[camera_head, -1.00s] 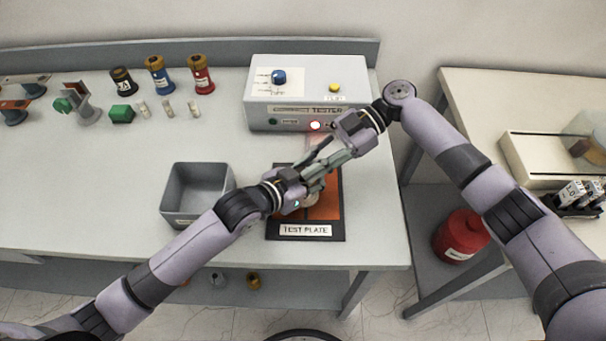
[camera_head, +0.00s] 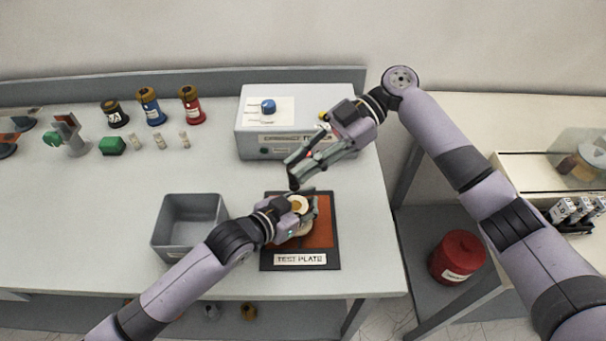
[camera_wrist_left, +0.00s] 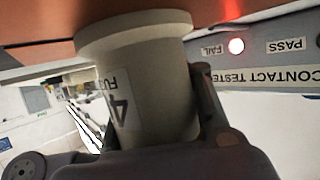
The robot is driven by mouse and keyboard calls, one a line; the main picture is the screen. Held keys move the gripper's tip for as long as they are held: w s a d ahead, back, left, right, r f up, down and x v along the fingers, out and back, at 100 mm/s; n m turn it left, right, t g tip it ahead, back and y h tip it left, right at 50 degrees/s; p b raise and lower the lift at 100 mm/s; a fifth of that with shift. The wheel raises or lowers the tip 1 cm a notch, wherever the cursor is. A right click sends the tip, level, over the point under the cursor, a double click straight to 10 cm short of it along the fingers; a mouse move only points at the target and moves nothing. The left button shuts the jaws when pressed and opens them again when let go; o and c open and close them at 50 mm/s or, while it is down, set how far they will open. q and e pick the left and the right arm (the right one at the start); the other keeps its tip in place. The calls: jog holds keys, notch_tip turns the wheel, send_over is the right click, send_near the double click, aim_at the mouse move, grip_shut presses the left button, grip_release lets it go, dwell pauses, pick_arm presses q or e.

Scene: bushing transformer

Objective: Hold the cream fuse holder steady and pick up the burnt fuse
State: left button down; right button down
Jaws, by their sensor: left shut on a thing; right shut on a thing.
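The cream fuse holder (camera_head: 299,204) stands on the orange test plate (camera_head: 319,228), and its round top faces up. My left gripper (camera_head: 304,211) is shut around it from the left. In the left wrist view the cream body (camera_wrist_left: 150,85) with a partly hidden label sits between the fingers, against the orange plate. My right gripper (camera_head: 299,170) is above and behind the holder, apart from it, with its fingers pointing down-left. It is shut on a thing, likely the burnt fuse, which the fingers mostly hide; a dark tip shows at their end.
The contact tester (camera_head: 283,143) stands behind the plate; its FAIL lamp (camera_wrist_left: 236,46) glows red. An empty grey bin (camera_head: 188,226) is left of the plate. Small cream fuses (camera_head: 160,142) and a green block (camera_head: 112,145) lie further left. A red canister (camera_head: 457,257) sits lower right.

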pick_arm(q)
jog(key=c, duration=1)
grip_release()
jog(key=v, duration=1.2)
